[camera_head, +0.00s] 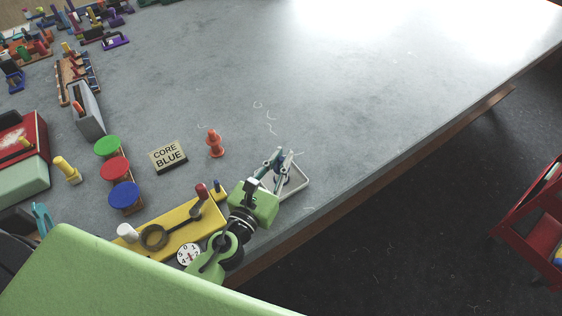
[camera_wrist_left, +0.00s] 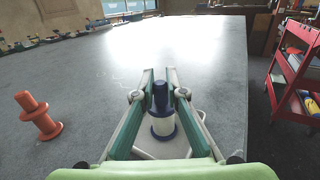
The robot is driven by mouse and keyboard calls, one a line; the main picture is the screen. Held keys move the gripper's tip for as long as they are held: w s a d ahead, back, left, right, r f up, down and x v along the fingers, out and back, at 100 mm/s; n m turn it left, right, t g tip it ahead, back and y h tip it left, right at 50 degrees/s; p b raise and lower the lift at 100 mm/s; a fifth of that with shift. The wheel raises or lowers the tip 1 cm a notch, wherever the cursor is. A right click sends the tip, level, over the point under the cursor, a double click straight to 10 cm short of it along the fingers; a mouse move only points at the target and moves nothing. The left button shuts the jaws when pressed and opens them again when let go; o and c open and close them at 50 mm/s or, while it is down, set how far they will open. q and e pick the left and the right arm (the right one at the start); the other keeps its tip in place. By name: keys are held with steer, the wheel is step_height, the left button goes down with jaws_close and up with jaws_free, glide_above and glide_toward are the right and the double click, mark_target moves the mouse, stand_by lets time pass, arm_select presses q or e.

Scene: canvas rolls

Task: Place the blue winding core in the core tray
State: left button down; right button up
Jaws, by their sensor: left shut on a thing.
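The blue winding core (camera_wrist_left: 162,122), dark blue with a pale middle band, stands roughly upright between the fingers of my left gripper (camera_wrist_left: 160,85), which is shut on it. In the head view my left gripper (camera_head: 281,163) is over the core tray (camera_head: 298,188), a shallow pale tray near the table edge. The fingers hide most of the core there. The tray rim (camera_wrist_left: 143,155) also shows behind and beside the core in the wrist view. I cannot tell whether the core touches the tray floor. My right gripper is not in view.
A sign (camera_head: 168,155) reads "CORE BLUE". An orange core (camera_head: 215,143) stands left of the tray. A yellow board (camera_head: 180,228) with pegs and a dial lies beside my arm. The table's far middle is clear.

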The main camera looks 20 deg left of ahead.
arm_select(q)
steer(key=c, duration=2)
jaws_free()
steer(key=shift+f, duration=0.1)
steer(key=shift+c, duration=0.2)
steer(key=shift+s, duration=0.1)
steer(key=s+b, duration=0.2)
steer(key=s, duration=0.1)
steer(key=s+a+b, duration=0.1)
steer(key=s, duration=0.2)
steer(key=s+b, duration=0.2)
steer(key=s, duration=0.2)
steer(key=shift+a+f+b, duration=0.2)
steer(key=shift+b, duration=0.15)
steer(key=shift+s+a+r+b, duration=0.1)
steer(key=shift+s+r+b, duration=0.1)
steer(key=shift+s+b, duration=0.35)
steer(key=shift+s+r, duration=0.15)
steer(key=shift+s, duration=0.2)
